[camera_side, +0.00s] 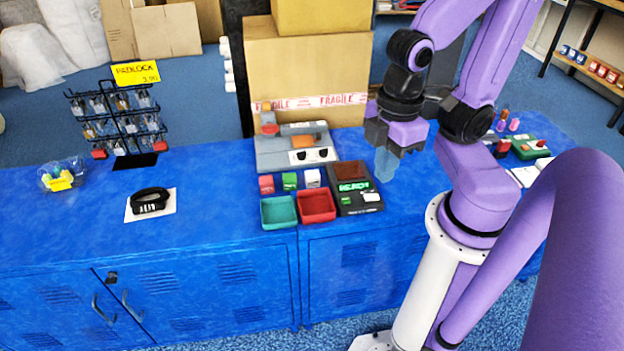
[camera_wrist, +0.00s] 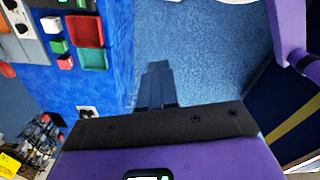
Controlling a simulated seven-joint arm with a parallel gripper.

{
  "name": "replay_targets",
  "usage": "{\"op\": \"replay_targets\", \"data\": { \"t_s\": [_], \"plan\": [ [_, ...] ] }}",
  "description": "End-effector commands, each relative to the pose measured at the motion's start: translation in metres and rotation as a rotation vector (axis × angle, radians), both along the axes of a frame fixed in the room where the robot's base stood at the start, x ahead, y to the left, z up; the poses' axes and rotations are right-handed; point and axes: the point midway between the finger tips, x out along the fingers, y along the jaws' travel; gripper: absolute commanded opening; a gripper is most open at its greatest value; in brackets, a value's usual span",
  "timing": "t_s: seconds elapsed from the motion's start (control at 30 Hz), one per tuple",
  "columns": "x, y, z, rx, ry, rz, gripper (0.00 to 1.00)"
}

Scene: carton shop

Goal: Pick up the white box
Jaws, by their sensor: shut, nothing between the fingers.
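The white box (camera_side: 312,178) is a small cube on the blue cabinet top, at the right end of a row with a green box (camera_side: 289,181) and a red box (camera_side: 266,184). In the wrist view the white box (camera_wrist: 50,24) lies near the upper left, with the green box (camera_wrist: 58,45) and red box (camera_wrist: 65,62) beside it. My gripper (camera_side: 385,168) is shut and empty, above and to the right of the white box, apart from it. In the wrist view its fingers (camera_wrist: 157,82) are together, pointing at the blue floor.
A teal tray (camera_side: 279,212) and a red tray (camera_side: 316,207) stand in front of the boxes. A dark device (camera_side: 347,203) with a green display is just right of them. A grey machine (camera_side: 270,151) stands behind. A padlock rack (camera_side: 117,123) is at the left.

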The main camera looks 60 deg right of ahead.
Motion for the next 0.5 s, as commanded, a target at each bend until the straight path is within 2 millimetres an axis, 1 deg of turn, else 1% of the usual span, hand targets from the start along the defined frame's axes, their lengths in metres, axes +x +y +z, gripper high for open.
{"op": "replay_targets", "data": {
  "t_s": [0.27,0.3,0.37,0.4,0.47,0.5],
  "plan": [
    [0.0000,0.0000,0.0000,0.000,0.000,0.000,0.00],
    [0.0000,0.0000,0.0000,0.000,0.000,0.000,0.07],
    [0.0000,0.0000,0.0000,0.000,0.000,0.000,0.26],
    [0.0000,0.0000,0.0000,0.000,0.000,0.000,0.39],
    [0.0000,0.0000,0.0000,0.000,0.000,0.000,0.57],
    [0.0000,0.0000,0.0000,0.000,0.000,0.000,0.57]
  ]
}}
